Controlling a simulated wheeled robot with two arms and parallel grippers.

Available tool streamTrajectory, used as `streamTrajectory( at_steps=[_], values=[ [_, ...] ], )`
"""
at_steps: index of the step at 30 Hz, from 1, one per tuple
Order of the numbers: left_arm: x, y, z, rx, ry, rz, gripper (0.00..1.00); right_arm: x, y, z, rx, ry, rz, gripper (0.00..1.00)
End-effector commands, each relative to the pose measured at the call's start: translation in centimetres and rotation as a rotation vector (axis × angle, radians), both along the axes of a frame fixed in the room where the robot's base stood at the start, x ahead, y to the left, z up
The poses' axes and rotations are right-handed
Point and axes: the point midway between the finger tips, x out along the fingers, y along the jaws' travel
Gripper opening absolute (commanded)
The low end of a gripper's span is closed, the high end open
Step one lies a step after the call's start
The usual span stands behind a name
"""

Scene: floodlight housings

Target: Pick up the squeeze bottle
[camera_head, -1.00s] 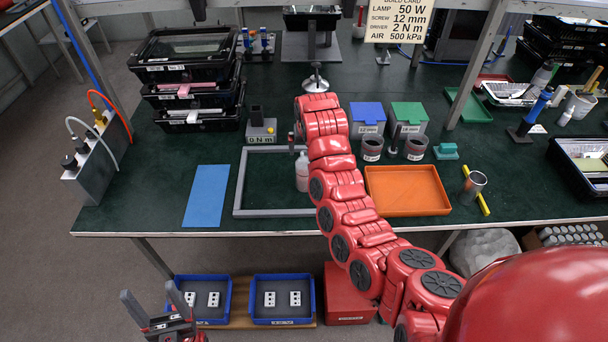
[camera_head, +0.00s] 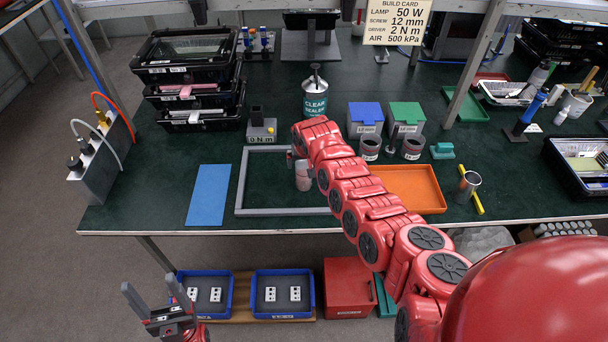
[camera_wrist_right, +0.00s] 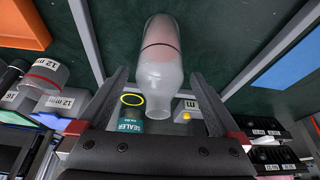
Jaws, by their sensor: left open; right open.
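The squeeze bottle (camera_head: 303,178) is translucent with pinkish contents. It stands inside the grey frame (camera_head: 238,190) on the green bench, its upper part hidden by my right arm. In the right wrist view the bottle (camera_wrist_right: 160,62) lies between the two fingers of my right gripper (camera_wrist_right: 160,78), with a gap showing on each side. In the head view the right gripper (camera_head: 294,160) is mostly hidden behind its arm, at the bottle's top. My left gripper (camera_head: 149,299) is open and empty, low in front of the bench.
A blue mat (camera_head: 208,195) lies left of the frame, an orange tray (camera_head: 420,190) right of it. Blue (camera_head: 365,118) and green (camera_head: 405,118) bins and grey cups stand back right. Black stacked trays (camera_head: 190,95) are back left.

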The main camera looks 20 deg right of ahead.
Motion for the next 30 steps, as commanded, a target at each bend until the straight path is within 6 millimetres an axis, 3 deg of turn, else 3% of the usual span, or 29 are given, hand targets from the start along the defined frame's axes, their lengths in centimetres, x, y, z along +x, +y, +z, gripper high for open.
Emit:
streamTrajectory(
  at_steps=[7,18,30],
  values=[
    [0.0,0.0,-0.9,0.000,0.000,0.000,0.69,0.6,-0.1,-2.0,-0.005,0.006,0.004,1.00],
    [0.0,0.0,-0.9,0.000,0.000,0.000,0.69,0.9,-0.2,-2.1,-0.001,-0.001,0.000,0.98],
    [0.0,0.0,-0.9,0.000,0.000,0.000,0.69,0.8,-0.2,-2.1,-0.002,0.000,-0.001,0.26]
  ],
)
